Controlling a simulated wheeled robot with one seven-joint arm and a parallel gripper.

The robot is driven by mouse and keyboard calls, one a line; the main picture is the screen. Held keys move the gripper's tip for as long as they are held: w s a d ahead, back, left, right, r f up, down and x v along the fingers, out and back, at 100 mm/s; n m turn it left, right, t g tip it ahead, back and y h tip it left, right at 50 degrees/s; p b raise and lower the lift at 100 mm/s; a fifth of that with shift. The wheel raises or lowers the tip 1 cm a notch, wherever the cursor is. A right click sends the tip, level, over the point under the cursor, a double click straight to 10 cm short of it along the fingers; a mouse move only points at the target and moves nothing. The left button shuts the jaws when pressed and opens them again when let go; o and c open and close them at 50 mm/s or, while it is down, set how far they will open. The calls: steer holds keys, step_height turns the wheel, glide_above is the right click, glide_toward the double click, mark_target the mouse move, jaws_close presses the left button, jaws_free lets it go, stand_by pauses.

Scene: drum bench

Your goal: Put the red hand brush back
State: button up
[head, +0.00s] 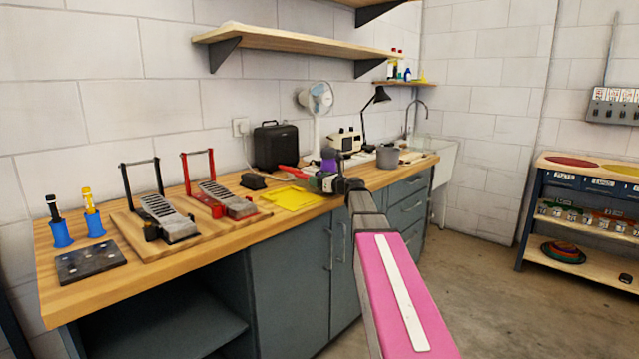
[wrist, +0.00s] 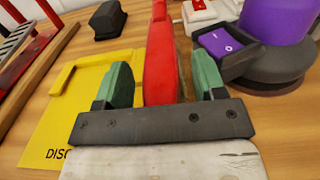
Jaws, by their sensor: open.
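The red hand brush (wrist: 160,65) shows as a long red bar in the wrist view, running up the picture between my green fingers. In the head view its red end (head: 288,172) sticks out to the left of my gripper, near the yellow tray. My gripper (wrist: 160,80) is open, with a finger on each side of the red bar and a gap visible on at least the right side. In the head view my gripper (head: 325,182) is low over the bench. The brush's near end is hidden behind the gripper, so I cannot tell its bristles.
The yellow tray (wrist: 85,95), with lettering beginning "DISC", lies left of my gripper. A purple device with a dark base (wrist: 270,40) stands close on the right. A black block (wrist: 106,19) lies at the back left. Two pedal stands (head: 160,212) occupy the bench's left.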

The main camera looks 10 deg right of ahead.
steer(key=v, duration=1.2)
steer(key=shift+r, duration=0.2)
